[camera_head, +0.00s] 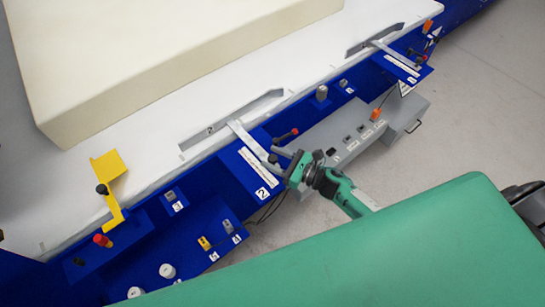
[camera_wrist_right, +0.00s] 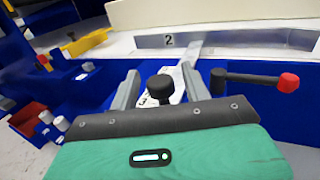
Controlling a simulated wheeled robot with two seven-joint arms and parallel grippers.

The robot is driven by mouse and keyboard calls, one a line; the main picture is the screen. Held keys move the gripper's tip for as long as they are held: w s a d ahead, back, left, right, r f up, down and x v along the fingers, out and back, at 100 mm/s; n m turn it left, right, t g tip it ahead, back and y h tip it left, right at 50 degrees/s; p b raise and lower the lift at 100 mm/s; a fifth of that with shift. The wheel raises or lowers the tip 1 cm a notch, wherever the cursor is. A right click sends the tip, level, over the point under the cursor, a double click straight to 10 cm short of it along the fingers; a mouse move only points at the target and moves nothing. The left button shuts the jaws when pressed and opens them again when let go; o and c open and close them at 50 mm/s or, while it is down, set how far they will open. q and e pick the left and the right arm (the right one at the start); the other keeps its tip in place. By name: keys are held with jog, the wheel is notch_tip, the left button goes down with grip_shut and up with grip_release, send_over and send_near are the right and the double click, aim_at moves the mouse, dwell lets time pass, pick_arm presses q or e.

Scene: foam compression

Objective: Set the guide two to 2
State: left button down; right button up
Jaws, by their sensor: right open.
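Guide two (camera_head: 256,104) is a grey metal plate on the white table, marked 2, with an arm (camera_head: 240,132) reaching over the blue frame edge. It also shows in the wrist view (camera_wrist_right: 245,40). A white scale strip (camera_head: 258,167) lies beside the arm, above a label 2 (camera_head: 262,193). My right gripper (camera_head: 283,158) is at the arm's outer end. In the wrist view its open fingers (camera_wrist_right: 159,90) stand on either side of a black knob (camera_wrist_right: 160,86), with gaps visible. The scale reading is too small to tell. My left gripper is not in view.
A red-tipped black lever (camera_head: 286,135) is close to my right gripper; it also shows in the wrist view (camera_wrist_right: 262,80). A large cream foam block (camera_head: 160,60) lies on the white table. A yellow guide (camera_head: 108,180) is left, another grey guide (camera_head: 375,40) far right.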

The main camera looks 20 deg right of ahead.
jog(key=b+v, duration=0.4)
jog(key=v, duration=0.9)
jog(key=shift+d, duration=0.1)
jog(key=s+d+f+m+g+h, duration=0.1)
jog(key=s+d+f+m+h, duration=0.15)
jog(key=f+m, duration=0.7)
jog(key=s+d+f+m+g+h, duration=0.1)
jog(key=s+d+f+m+h, duration=0.2)
jog(key=f+m, duration=0.65)
jog(key=s+d+f+m+g+h, duration=0.1)
jog(key=s+f+m+h, duration=0.35)
jog(key=f, duration=0.85)
jog(key=s+a+f+m+g+h, duration=0.1)
jog(key=s+a+f+m+g, duration=0.2)
jog(key=s+f+m, duration=0.6)
jog(key=s+a+f+m+g+h, duration=0.1)
jog(key=s+a+f+m+g, duration=0.3)
jog(key=s+f+m, duration=0.5)
jog(key=s+g, duration=0.2)
jog(key=s, duration=0.5)
jog(key=shift+s, duration=0.35)
jog(key=shift+a+m, duration=0.15)
jog(key=shift+m, duration=0.1)
